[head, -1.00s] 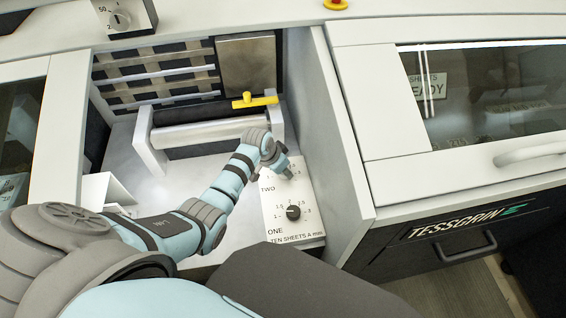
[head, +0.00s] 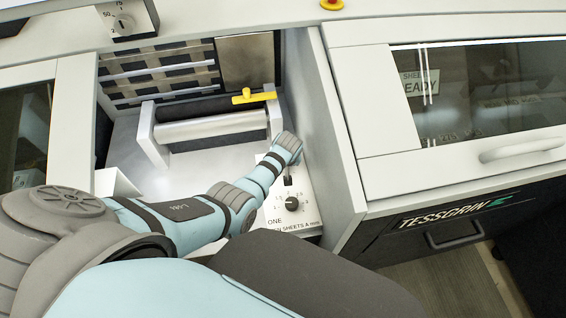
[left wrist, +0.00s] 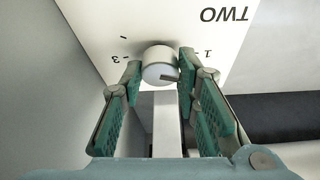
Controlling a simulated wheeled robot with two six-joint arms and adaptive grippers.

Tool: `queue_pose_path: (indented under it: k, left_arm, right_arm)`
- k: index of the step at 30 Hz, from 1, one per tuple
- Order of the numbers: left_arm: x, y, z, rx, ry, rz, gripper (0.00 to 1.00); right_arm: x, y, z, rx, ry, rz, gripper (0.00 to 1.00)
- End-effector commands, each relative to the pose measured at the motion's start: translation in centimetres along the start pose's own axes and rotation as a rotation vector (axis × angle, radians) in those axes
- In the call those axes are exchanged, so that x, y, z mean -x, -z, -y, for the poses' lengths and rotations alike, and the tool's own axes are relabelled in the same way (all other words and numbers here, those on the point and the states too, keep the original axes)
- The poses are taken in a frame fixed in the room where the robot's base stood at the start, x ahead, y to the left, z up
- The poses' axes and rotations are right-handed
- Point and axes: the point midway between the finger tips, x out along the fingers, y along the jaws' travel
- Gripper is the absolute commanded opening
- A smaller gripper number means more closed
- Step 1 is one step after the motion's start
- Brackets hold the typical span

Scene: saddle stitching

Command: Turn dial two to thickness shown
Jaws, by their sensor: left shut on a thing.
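Dial two (left wrist: 160,63) is a round pale knob with a dark pointer mark, on a white panel (left wrist: 165,22) lettered TWO. The panel appears upside down in the left wrist view, with figures 1 and 3 beside the knob. My left gripper (left wrist: 160,75) has its green-padded fingers on both sides of the knob and is shut on it. In the head view my left gripper (head: 288,179) is over the upper part of the panel (head: 276,214), and my arm hides dial two and its label. My right gripper is not in view.
Dial one (head: 292,203) sits just below on the same panel. A tall cabinet wall (head: 318,130) stands close on the right. Another dial (head: 124,23) is at the upper left.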

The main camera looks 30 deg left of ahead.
Motion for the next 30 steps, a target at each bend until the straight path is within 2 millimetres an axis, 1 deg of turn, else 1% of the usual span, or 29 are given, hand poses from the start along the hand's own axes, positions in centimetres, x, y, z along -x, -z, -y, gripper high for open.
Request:
queue_pose_path:
  k: [3,10,26,27,30]
  left_arm:
    - [-0.10,0.01,-0.13,0.063,0.024,-0.001,0.01]
    - [-0.05,0.06,-0.15,0.141,0.057,-0.001,0.01]
    - [0.00,0.04,-0.15,0.167,0.067,0.000,0.01]
    - [0.00,0.04,-0.14,0.167,0.067,0.000,0.34]
    - [0.00,0.04,-0.14,0.167,0.067,0.000,0.49]
  right_arm:
    - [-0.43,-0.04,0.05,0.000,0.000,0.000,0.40]
    - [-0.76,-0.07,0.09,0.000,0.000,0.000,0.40]
    - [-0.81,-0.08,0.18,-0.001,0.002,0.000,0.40]
    - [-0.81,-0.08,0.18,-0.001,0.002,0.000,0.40]
    - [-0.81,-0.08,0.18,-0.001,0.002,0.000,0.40]
